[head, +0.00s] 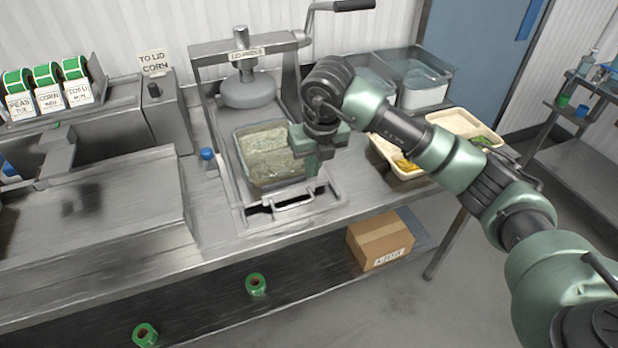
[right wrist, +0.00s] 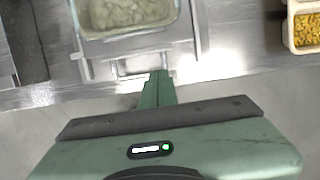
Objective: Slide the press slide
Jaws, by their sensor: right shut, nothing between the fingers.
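The press slide (head: 328,207) is a flat metal plate with a front bar handle (head: 293,203), below and in front of the lid press (head: 248,88). A clear tray with pale, grainy contents (head: 268,157) sits on it. In the right wrist view the handle (right wrist: 138,66) is just beyond my fingertips. My right gripper (head: 318,172) is shut and empty, above the slide's right side by the tray, and hides part of both. Its closed fingers (right wrist: 158,77) point at the handle area; I cannot tell whether they touch it. My left gripper is not in view.
To the right stand pale trays with yellow (head: 393,153) and green (head: 480,140) food, and clear bins (head: 420,72) behind. A cardboard box (head: 380,240) is on the lower shelf. The bench's front edge is clear.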

